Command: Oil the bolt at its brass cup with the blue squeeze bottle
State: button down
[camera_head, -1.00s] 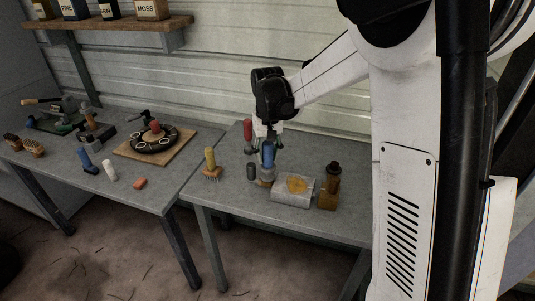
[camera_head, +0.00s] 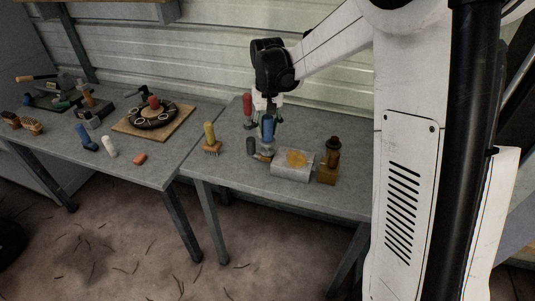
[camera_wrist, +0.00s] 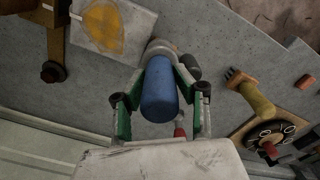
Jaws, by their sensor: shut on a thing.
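The blue squeeze bottle (camera_head: 267,128) is upright on the right-hand table, between the fingers of my gripper (camera_head: 268,108). In the wrist view the bottle (camera_wrist: 160,90) is in the middle, and my gripper (camera_wrist: 160,98) is shut on it, with a green-backed finger on each side. A pale round piece (camera_wrist: 160,48) shows at the bottle's far end. I cannot tell whether the bottle touches the tan base (camera_head: 263,158) under it. I cannot make out the bolt or its brass cup for certain in either view.
Close to the bottle are a red-handled tool (camera_head: 247,108), a dark cylinder (camera_head: 251,146), a grey block with a yellow patch (camera_head: 292,166) and a brown piece (camera_head: 328,173). A yellow-handled brush (camera_head: 210,138) stands left. The left table holds a black ring (camera_head: 153,117) on a board.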

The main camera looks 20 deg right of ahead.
aim_at(267, 116)
jog(key=shift+f+b, duration=0.4)
jog(key=shift+f, duration=0.15)
dwell(0.4)
jog(key=shift+r, duration=0.15)
dwell(0.8)
jog(key=shift+r+p, duration=1.85)
jog(key=shift+r, duration=1.55)
jog(key=shift+f, duration=0.1)
jog(key=shift+w+f+m+b, duration=0.25)
jog(key=shift+f+m+b, duration=0.1)
jog(key=shift+m+b, duration=0.35)
jog(key=shift+w+f+m+b, duration=0.2)
jog(key=shift+w+m+b, duration=0.05)
jog(key=shift+m+b, duration=0.4)
jog(key=shift+w+m, duration=0.1)
jog(key=shift+m, duration=0.15)
jog(key=shift+r, duration=0.1)
